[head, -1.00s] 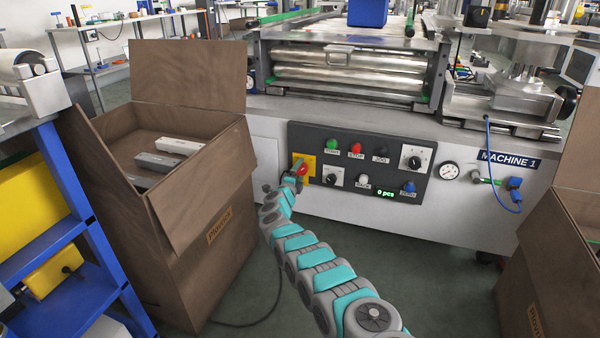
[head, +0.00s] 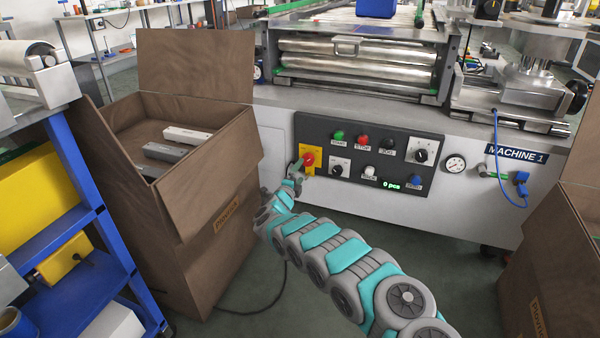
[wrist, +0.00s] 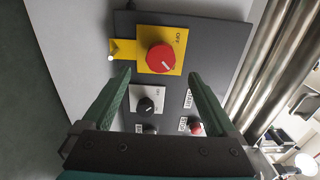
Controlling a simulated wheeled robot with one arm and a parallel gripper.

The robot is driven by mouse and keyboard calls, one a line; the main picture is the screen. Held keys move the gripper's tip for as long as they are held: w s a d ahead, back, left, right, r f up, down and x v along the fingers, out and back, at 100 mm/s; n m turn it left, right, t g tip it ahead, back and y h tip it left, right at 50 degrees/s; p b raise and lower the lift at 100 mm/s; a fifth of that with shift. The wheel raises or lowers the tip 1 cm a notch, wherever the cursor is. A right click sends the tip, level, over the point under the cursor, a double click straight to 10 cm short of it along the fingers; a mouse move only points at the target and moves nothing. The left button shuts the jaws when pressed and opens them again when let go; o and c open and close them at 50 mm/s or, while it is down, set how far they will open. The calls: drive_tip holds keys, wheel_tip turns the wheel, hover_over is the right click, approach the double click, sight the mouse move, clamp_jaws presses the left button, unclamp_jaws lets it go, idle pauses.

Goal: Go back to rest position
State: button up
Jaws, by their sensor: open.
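My gripper (head: 297,168) is at the end of my grey and teal arm, near the left end of the control panel. In the wrist view my gripper (wrist: 160,80) has its two green fingers apart, with nothing between them. Beyond the fingertips is a red rotary knob (wrist: 160,57) on a yellow plate (wrist: 152,33), apart from the fingers. In the head view the red knob (head: 308,159) shows just right of my gripper. The dark control panel (head: 340,183) on Machine 1 also bears green, red and black buttons, and its display reads 0 pcs.
An open brown box (head: 190,215) with grey bars inside stands left of the panel. Another brown box (head: 560,260) stands at the right. A blue shelf frame (head: 85,190) is at the far left. Metal rollers (head: 355,65) lie above the panel. A cable runs across the floor.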

drive_tip(key=w+d+r+n+g+y+p, duration=0.15)
drive_tip(key=d+r+n+y, duration=0.25)
drive_tip(key=r+n, duration=0.65)
drive_tip(key=s+d+r+n+g+y, duration=0.1)
drive_tip(key=s+d+r+n+g, duration=0.3)
drive_tip(key=s+d+r, duration=0.7)
drive_tip(key=s+d+f+n+g, duration=0.1)
drive_tip(key=s+d+n+g, duration=0.1)
drive_tip(key=s, duration=1.9)
drive_tip(key=s+d+n+g+p, duration=0.1)
drive_tip(key=s+d+g, duration=0.3)
drive_tip(key=s, duration=1.7)
drive_tip(key=s+d+f+n+g+p, duration=0.1)
drive_tip(key=s+d+n+g, duration=0.2)
drive_tip(key=s, duration=1.8)
drive_tip(key=g, duration=0.4)
drive_tip(key=shift+d+f+n+g, duration=0.15)
drive_tip(key=shift+f+n+g, duration=0.15)
drive_tip(key=shift+n+g, duration=0.05)
drive_tip(key=shift+w, duration=0.1)
